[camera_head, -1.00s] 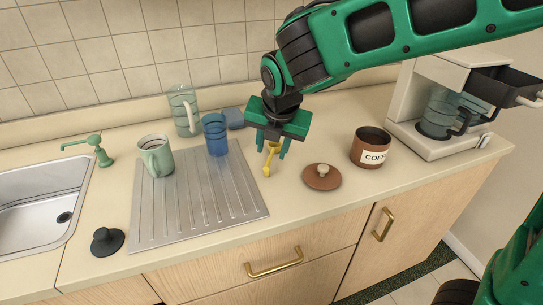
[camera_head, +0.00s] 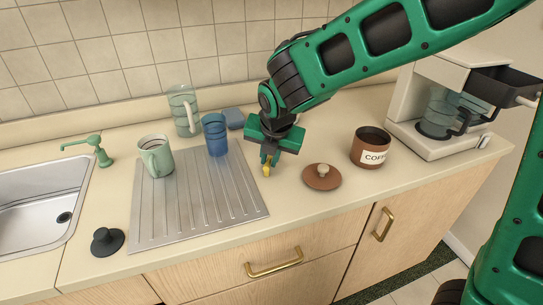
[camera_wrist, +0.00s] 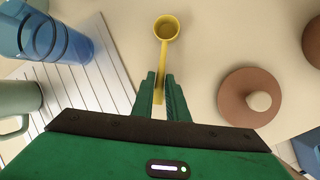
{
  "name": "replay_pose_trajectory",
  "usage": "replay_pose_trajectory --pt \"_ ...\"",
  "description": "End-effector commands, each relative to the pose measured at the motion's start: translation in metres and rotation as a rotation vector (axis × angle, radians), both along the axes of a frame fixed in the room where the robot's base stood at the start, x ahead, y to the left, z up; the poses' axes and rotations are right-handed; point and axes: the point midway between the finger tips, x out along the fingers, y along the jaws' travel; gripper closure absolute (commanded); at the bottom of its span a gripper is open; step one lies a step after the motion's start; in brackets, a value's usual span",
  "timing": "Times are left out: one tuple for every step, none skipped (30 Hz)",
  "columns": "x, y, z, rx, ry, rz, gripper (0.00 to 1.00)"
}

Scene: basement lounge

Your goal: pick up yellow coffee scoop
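The yellow coffee scoop (camera_wrist: 166,29) lies in front of my gripper in the wrist view, its round cup beyond the fingertips and its handle running back between the two fingers. My gripper (camera_wrist: 160,77) has its green fingers closed in on both sides of that handle. In the head view my gripper (camera_head: 269,159) is low over the counter, between the drainboard and the brown lid. Only a small part of the yellow scoop (camera_head: 266,170) shows there below the fingers; the rest is hidden by my gripper.
The brown lid (camera_head: 322,176) and coffee canister (camera_head: 371,148) stand to the right, before the coffee maker (camera_head: 437,112). The blue cup (camera_head: 215,134), green mug (camera_head: 156,156) and glass pitcher (camera_head: 184,108) are left, by the ribbed drainboard (camera_head: 200,200). Counter in front of my gripper is clear.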

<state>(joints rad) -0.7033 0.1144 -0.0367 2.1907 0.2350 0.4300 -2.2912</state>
Motion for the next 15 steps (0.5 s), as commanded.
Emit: replay_pose_trajectory --pt "0.0001 0.0001 0.0001 0.000 0.000 0.000 1.00" --pt "0.0001 0.0001 0.0001 0.000 0.000 0.000 1.00" --pt "0.0001 0.0001 0.0001 0.000 0.000 0.000 1.00" --pt "0.0000 0.0000 0.0002 0.000 0.000 0.000 1.00" --pt "0.0000 0.0000 0.0002 0.000 0.000 0.000 1.00" --pt "0.0001 0.0000 0.0003 0.000 0.000 0.000 1.00" --pt "0.0001 0.0000 0.0003 0.000 0.000 0.000 1.00" --pt "0.0001 0.0000 0.0003 0.000 0.000 0.000 1.00" --pt "0.0001 0.0000 0.0003 0.000 0.000 0.000 1.00" --pt "0.0001 0.0000 0.0004 0.000 0.000 0.000 1.00" --pt "0.0001 0.0001 0.0006 0.000 0.000 0.000 1.00" --pt "0.0001 0.0000 0.0013 0.001 0.000 0.000 1.00" --pt "0.0003 0.0000 0.0021 0.001 -0.001 0.000 1.00" --pt "0.0003 0.0001 0.0033 0.001 -0.001 0.000 1.00" --pt "0.0004 0.0001 0.0054 0.001 -0.001 0.000 1.00"
